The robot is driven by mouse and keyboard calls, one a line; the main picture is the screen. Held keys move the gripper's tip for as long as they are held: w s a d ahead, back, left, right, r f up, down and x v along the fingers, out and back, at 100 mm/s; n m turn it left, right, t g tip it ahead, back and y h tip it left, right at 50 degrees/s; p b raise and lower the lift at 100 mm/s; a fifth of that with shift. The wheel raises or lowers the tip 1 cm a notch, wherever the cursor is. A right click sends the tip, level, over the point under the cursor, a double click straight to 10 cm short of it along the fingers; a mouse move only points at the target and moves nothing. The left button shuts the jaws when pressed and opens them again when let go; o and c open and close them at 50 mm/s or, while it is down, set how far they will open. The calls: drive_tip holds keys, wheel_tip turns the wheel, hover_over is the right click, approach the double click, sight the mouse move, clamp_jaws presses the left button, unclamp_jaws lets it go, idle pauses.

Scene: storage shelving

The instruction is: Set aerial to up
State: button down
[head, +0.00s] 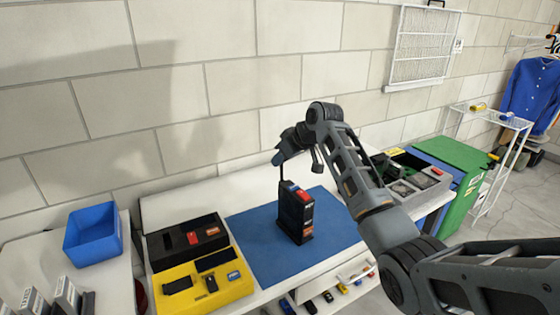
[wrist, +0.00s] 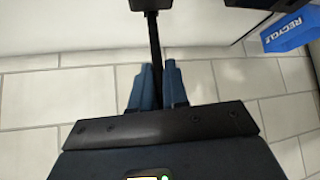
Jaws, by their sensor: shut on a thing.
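A black radio-like device (head: 295,222) with red parts on its top and front stands upright on a blue mat (head: 258,256). A thin black aerial (head: 284,178) rises from its top, nearly upright with a slight lean to the left. My gripper (head: 279,158) is above the device at the aerial's upper part. In the wrist view, the two blue fingers of my gripper (wrist: 159,75) are closed around the dark rod of the aerial (wrist: 154,42). The rod runs to a dark block at the top edge. The exact contact is small in the head view.
A black tray (head: 165,246) and a yellow tray (head: 215,292) with small items lie left of the mat. A blue bin (head: 92,235) stands further left. Open cases and a green bin (head: 463,160) are on the right. A block wall (head: 220,100) is behind.

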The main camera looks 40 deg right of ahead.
drive_tip(key=shift+s+a+f+t, duration=0.1)
drive_tip(key=shift+s+t, duration=0.2)
drive_tip(key=shift+t, duration=0.1)
drive_tip(key=c, duration=1.2)
unclamp_jaws()
drive_tip(key=v, duration=0.7)
drive_tip(key=shift+s+r+b, duration=0.25)
drive_tip(key=shift+r+b, duration=0.05)
drive_tip(key=shift+b, duration=0.05)
